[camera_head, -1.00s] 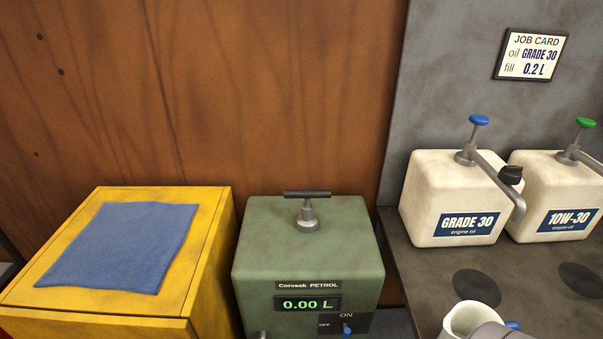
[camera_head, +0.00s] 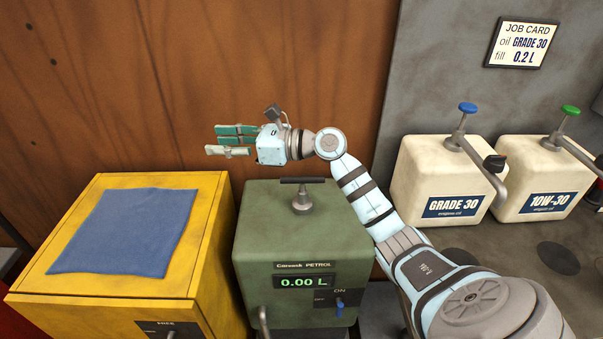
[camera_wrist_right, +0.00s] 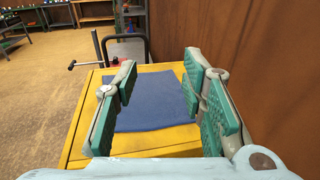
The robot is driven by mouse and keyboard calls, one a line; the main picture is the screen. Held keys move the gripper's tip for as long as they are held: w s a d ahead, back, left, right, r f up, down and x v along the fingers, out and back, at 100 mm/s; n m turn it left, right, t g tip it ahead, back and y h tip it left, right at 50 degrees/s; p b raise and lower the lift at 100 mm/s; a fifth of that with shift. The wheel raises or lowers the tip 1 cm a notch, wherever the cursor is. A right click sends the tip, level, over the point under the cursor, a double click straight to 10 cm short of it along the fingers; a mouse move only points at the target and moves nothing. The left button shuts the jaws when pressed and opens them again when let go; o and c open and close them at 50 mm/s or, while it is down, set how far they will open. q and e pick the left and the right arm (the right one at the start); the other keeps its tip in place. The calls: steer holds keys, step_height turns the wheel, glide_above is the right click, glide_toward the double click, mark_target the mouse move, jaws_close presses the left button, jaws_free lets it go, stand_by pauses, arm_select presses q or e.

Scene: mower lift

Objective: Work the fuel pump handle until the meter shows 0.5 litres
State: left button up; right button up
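The green fuel pump box (camera_head: 258,220), labelled Corvask PETROL, stands in the middle of the head view. Its T-shaped handle (camera_head: 303,181) is on top, with the dark crossbar close above the box. The meter (camera_head: 304,282) on its front reads 0.00 L. A blue-tipped switch (camera_head: 339,304) sits below it beside the ON label. My right gripper (camera_head: 222,142) is behind and above the box, pointing left, not touching the handle. In the right wrist view its green-padded fingers (camera_wrist_right: 160,95) are wide apart and empty. My left gripper is not in view.
A yellow cabinet (camera_head: 215,235) with a blue cloth (camera_head: 130,230) stands left of the pump. White oil containers, GRADE 30 (camera_head: 420,165) and 10W-30 (camera_head: 515,170), stand on the bench at right. A job card (camera_head: 522,43) hangs on the grey wall. The brown wall is behind.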

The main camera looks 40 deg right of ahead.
steer(key=d+f+n+g+h, duration=0.2)
steer(key=d+n+g+h, duration=0.15)
steer(key=d, duration=0.45)
steer(key=g+h, duration=0.5)
glide_toward(301, 177)
steer(key=shift+m, duration=0.35)
steer(key=b+x, duration=0.1)
steer(key=x, duration=0.7)
steer(key=shift+w+a+f, duration=0.1)
steer(key=shift+a+f, duration=0.05)
steer(key=shift+f, duration=0.15)
steer(key=shift+f+h, duration=0.1)
steer(key=shift+h, duration=0.15)
steer(key=shift+a, duration=0.1)
steer(key=shift+w, duration=0.1)
jaws_close()
